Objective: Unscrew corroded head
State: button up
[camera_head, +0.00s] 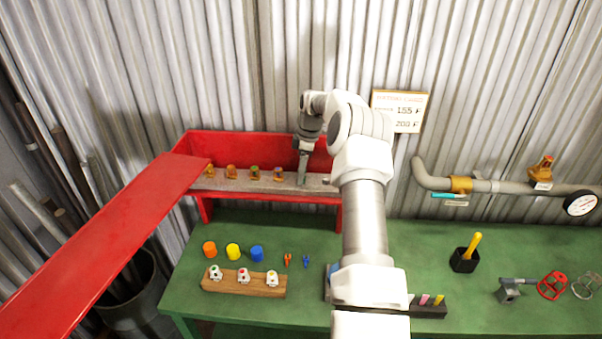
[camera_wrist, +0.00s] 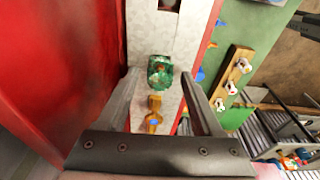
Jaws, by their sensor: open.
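A green, corroded-looking head (camera_wrist: 160,73) stands on the pale grey pipe (camera_wrist: 148,35) in the wrist view. My gripper (camera_wrist: 159,78) is open, with one finger on each side of this head in the picture; I cannot tell whether they touch it. A brass head with a blue centre (camera_wrist: 154,115) sits on the same pipe, nearer my gripper's base in the picture. In the head view my gripper (camera_head: 302,182) points down at the right part of the pipe (camera_head: 245,183) and hides the green head. Several brass heads (camera_head: 255,173) stand in a row to its left.
A red housing (camera_head: 235,148) backs the pipe, and its long red door (camera_head: 110,240) swings out left. On the green bench (camera_head: 300,225) lie a wooden block with white-topped heads (camera_head: 244,282), coloured caps (camera_head: 233,251) and a black cup (camera_head: 464,260). A gauge (camera_head: 580,203) hangs right.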

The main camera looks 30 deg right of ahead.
jog(key=m+b, duration=0.1)
jog(key=m, duration=0.4)
jog(key=shift+f+m+t+h+b, duration=0.1)
jog(key=shift+m+t+h+b, duration=0.2)
jog(key=shift+m+b, duration=0.1)
jog(key=m, duration=0.3)
jog(key=shift+w+d+m+h, duration=0.1)
jog(key=shift+m+h, duration=0.2)
grip_shut()
